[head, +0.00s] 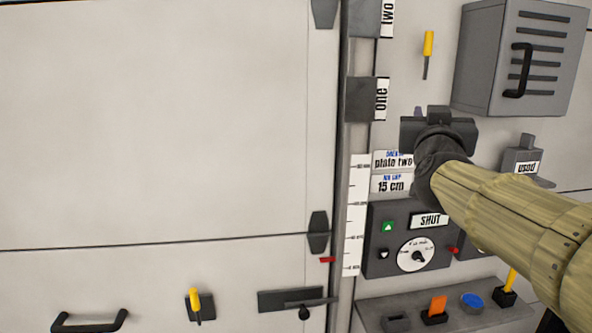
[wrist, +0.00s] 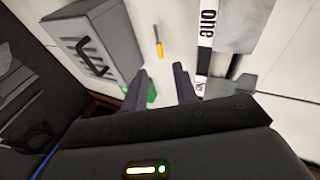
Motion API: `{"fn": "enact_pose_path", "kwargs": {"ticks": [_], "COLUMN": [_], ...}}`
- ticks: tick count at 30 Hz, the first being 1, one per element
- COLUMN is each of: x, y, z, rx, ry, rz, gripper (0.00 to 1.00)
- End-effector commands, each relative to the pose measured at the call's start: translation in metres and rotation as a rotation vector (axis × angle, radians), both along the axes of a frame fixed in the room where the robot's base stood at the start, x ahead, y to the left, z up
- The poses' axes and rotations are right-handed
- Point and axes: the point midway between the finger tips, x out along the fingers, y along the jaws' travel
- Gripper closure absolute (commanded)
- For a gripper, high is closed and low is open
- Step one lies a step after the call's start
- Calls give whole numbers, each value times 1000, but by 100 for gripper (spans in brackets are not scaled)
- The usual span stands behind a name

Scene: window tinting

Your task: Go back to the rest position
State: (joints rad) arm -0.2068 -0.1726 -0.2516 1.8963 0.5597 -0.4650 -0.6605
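My gripper (head: 438,130) is at the end of my tan-sleeved arm, in front of the wall panel on the right side of the head view. Its fingers are mostly hidden there behind its own body. In the wrist view my gripper (wrist: 160,83) has two dark fingers standing apart, with nothing held between them. Something green (wrist: 152,92) shows behind the left finger; I cannot tell what it is. No mark of a rest position shows.
A grey vented box (head: 486,60) with a black handle juts out at upper right. A yellow-handled tool (head: 428,44) hangs beside it. A control panel (head: 375,262) marked SHUT and a shelf (head: 465,322) with small items lie below. A large pale door (head: 150,120) fills the left.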

Motion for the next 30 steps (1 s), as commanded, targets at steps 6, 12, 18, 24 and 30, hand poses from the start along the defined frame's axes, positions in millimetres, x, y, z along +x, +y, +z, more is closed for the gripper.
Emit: {"fn": "enact_pose_path", "kwargs": {"ticks": [6, 12, 18, 24, 30], "x": [15, 14, -20, -88, -166], "y": [22, 51, 74, 84, 86], "z": [-68, -175, -291, -394, -460], "rx": [19, 66, 135, 214, 268], "ry": [175, 457, 795, 1151, 1462], "rz": [87, 190, 258, 263, 223], "gripper": [71, 71, 71, 71, 71]}}
